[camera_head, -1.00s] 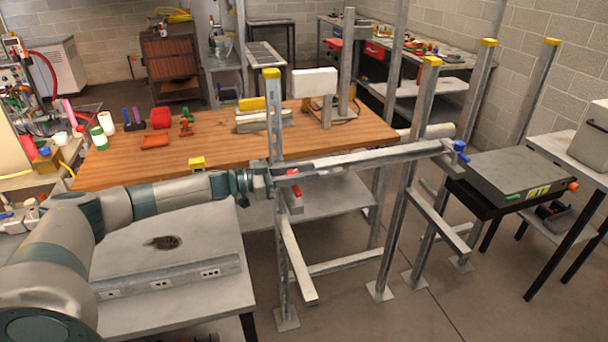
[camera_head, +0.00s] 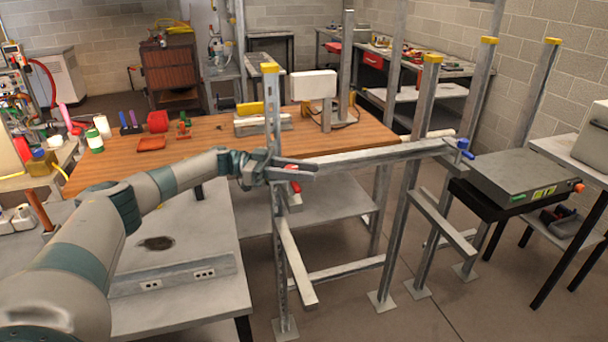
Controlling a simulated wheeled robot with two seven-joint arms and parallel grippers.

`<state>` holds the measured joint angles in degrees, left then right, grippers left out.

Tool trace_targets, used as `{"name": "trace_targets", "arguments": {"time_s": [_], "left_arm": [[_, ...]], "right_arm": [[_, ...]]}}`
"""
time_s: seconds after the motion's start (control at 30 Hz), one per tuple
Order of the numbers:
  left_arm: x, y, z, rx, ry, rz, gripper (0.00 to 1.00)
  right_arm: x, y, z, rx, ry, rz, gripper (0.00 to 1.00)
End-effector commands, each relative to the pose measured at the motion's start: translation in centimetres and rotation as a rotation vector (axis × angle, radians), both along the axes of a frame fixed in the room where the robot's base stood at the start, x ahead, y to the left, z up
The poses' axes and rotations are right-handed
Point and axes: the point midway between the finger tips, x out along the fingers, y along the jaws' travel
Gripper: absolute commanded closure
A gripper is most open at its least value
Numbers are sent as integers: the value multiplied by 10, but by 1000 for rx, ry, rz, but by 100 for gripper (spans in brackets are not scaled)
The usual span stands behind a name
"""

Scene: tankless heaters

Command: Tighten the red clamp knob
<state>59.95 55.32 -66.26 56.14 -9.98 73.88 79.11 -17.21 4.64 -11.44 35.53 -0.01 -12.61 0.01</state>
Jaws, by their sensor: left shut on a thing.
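The red clamp knob (camera_head: 295,187) is at the left upright post (camera_head: 273,120), near the left end of the horizontal metal rail. Part of it is hidden by my left gripper (camera_head: 306,171). My left arm reaches in from the left, and the gripper's fingers point right, across the post at the knob's height. They are shut on the red clamp knob, though the exact contact is hard to see. My right gripper is not in view.
The horizontal rail (camera_head: 365,155) runs right to a blue knob (camera_head: 462,144) on another post. A wooden table (camera_head: 210,150) stands behind the frame. A grey bench (camera_head: 190,275) is below my left arm. Open floor lies at the lower right.

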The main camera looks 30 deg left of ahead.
Motion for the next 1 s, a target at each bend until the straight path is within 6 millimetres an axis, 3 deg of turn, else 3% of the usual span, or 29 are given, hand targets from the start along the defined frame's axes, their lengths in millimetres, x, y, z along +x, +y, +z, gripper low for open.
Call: {"name": "trace_targets", "arguments": {"time_s": [0.27,0.3,0.37,0.77,1.0], "left_arm": [[1,0,3,-4,-3,1,95],[1,0,3,-4,-3,1,68],[1,0,3,-4,-3,1,54],[-1,2,0,-2,-2,1,54],[-6,21,-2,-1,-1,2,54]], "right_arm": [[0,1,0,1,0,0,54],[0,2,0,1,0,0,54],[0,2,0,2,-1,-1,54],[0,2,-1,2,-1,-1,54],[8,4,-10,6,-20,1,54]]}}
